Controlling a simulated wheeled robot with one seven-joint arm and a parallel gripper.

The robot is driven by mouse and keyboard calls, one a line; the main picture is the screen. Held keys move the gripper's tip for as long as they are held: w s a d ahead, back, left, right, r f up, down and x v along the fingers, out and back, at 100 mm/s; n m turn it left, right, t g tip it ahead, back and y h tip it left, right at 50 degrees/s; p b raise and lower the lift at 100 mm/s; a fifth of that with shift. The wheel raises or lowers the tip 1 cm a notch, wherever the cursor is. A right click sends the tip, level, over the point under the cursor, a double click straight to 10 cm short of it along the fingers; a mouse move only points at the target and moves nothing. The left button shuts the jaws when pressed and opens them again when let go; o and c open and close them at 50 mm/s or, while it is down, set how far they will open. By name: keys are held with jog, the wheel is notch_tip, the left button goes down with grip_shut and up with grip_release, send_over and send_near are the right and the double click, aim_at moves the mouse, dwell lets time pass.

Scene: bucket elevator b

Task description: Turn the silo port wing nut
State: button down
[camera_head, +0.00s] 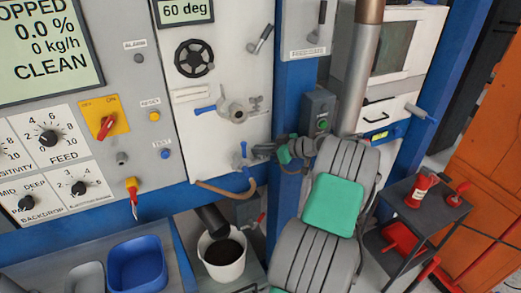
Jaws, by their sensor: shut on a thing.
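A grey metal port fitting (236,112) sits on the white panel, with a blue handle (205,109) on its left. A small wing-shaped grey piece (256,102), which looks like a wing nut, is on its right side. Below it is a second fitting (240,160) with blue parts. My gripper (262,150) reaches in from the right, below the upper fitting, and its tips are at the right side of the lower fitting. It is shut on a small part there, which the dark fingers mostly hide; I cannot tell its exact shape or angle.
A brown hose (228,190) curves below the fittings. A white bucket (224,262) with dark contents stands under a black spout (211,219). A grey box with a green button (319,108) is on the blue post just above my arm. A dark cart (424,216) stands at right.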

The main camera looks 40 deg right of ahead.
jog(key=shift+f+m+h+b, duration=0.1)
jog(key=shift+m+h+b, duration=0.2)
jog(key=shift+b, duration=0.2)
jog(key=shift+w+a+m+g+h+b, duration=0.1)
jog(key=shift+a+m+g+h+b, duration=0.35)
jog(key=shift+m+h+b, duration=1.7)
jog(key=shift+a+m+g+h+b, duration=0.1)
jog(key=shift+m+g+h+b, duration=0.65)
jog(key=shift+m+h+b, duration=1.35)
jog(key=shift+w+a+m+g+h+b, duration=0.1)
jog(key=shift+a+m+g+h+b, duration=0.35)
jog(key=shift+m+h+b, duration=1.7)
jog(key=shift+s+d+m+g+h+p, duration=0.15)
jog(key=shift+m+g+h+p, duration=0.3)
jog(key=shift+h, duration=0.55)
jog(key=c, duration=1.3)
grip_release()
jog(key=shift+d, duration=0.1)
